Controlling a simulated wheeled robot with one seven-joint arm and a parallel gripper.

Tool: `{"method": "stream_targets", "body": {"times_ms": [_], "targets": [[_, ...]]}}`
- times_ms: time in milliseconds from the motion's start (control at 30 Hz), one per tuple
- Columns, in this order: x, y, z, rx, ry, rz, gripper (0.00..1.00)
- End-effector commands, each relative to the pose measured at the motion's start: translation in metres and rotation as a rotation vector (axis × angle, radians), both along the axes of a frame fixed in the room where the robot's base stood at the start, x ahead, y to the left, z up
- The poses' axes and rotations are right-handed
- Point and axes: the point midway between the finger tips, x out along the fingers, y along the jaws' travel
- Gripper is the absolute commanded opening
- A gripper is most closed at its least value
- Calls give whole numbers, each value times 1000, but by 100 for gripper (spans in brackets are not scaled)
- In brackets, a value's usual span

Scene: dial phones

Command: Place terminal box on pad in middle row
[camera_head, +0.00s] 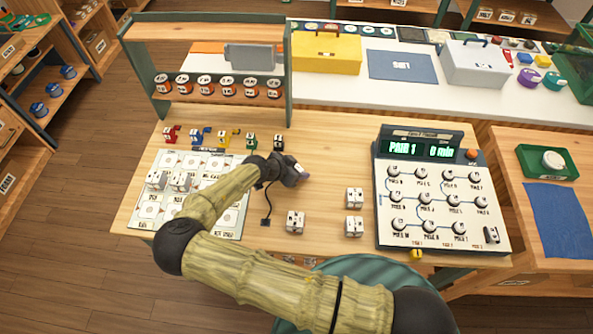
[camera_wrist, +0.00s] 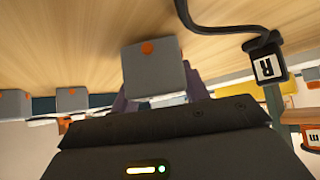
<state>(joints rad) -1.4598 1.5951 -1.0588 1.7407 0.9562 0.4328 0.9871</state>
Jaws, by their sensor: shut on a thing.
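My gripper (camera_head: 303,175) is over the middle of the table, to the right of the pad sheet. In the wrist view a grey terminal box (camera_wrist: 154,76) with an orange dot sits between the purple fingers, which are shut on it. The head view mostly hides this box behind my gripper. The white pad sheet (camera_head: 228,217) has rows of round pads, and my arm covers part of it. Two white terminal boxes, one (camera_head: 156,180) beside the other (camera_head: 181,181), stand on its left part. Three more boxes (camera_head: 295,221) (camera_head: 354,197) (camera_head: 354,226) stand loose on the table.
A console (camera_head: 440,190) with knobs and a green display stands at the right. A black lead (camera_head: 266,205) lies near my gripper. Bare tabletop lies around the loose boxes.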

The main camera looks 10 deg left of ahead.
Motion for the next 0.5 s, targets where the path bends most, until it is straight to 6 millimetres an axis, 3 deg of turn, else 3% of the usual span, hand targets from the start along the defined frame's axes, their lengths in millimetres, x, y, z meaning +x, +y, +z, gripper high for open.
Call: {"method": "stream_targets", "body": {"times_ms": [167,500], "targets": [[0,1,17,4,-1,-1,18],[0,1,77,3,-2,-1,18]]}}
